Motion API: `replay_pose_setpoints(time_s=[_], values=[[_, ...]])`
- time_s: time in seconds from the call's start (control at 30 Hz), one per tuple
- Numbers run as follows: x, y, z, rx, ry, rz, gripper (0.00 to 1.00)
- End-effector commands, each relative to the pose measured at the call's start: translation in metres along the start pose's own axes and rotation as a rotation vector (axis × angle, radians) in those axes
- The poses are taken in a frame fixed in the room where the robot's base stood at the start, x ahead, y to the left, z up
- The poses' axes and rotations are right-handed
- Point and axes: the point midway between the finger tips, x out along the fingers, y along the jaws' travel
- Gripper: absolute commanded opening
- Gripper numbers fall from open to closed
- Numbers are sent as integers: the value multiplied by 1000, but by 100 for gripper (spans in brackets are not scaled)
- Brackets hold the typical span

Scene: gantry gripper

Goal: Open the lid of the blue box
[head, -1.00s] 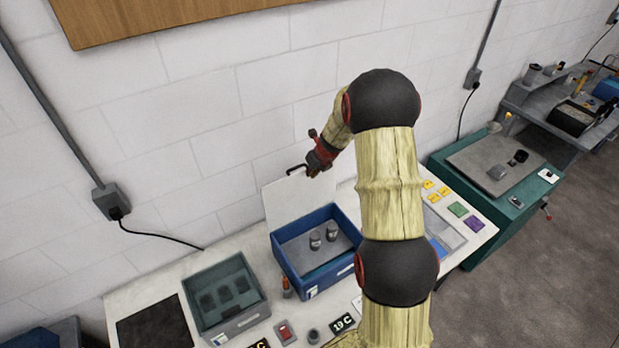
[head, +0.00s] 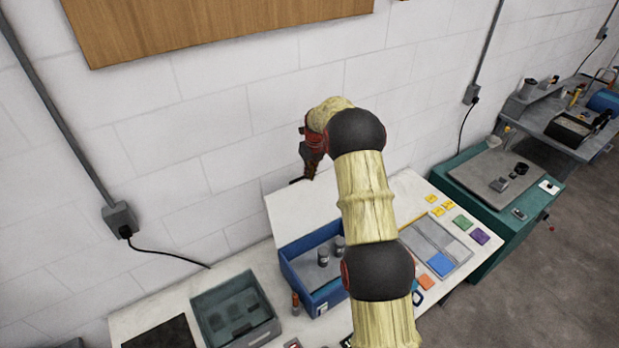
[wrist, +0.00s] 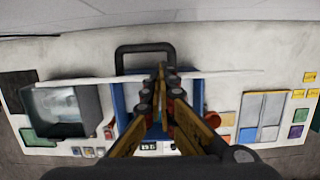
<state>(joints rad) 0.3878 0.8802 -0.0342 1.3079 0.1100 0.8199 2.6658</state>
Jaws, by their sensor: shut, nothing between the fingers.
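The blue box (head: 318,300) stands on the white bench with its top uncovered, and two small grey cylinders (head: 323,256) show inside. Its pale lid (head: 300,217) stands raised along the box's wall side. The dark lid handle (head: 299,181) is at the lid's top edge. In the wrist view the handle (wrist: 145,49) is a dark loop and the lid is a thin pale strip, nearly edge-on. My gripper (head: 309,173) is shut and empty, pointing down right beside the handle. I cannot tell whether it touches. Its closed fingers (wrist: 162,82) show in the wrist view.
A grey-green bin (head: 236,305) stands left of the box. A sorting tray (head: 436,247) with coloured tiles lies to the right, partly behind my arm. The white wall is close behind the lid. A green cabinet (head: 500,185) stands farther right.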

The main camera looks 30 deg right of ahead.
Motion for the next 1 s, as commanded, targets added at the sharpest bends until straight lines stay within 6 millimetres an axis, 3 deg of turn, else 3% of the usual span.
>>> replay_pose_setpoints(time_s=[0.03, 0.47, 1.0], values=[[10, 2, 3, 0, 11, 2, 0], [20, 3, 11, 0, 67, 6, 0], [4, -1, 13, 0, 63, 1, 0]])
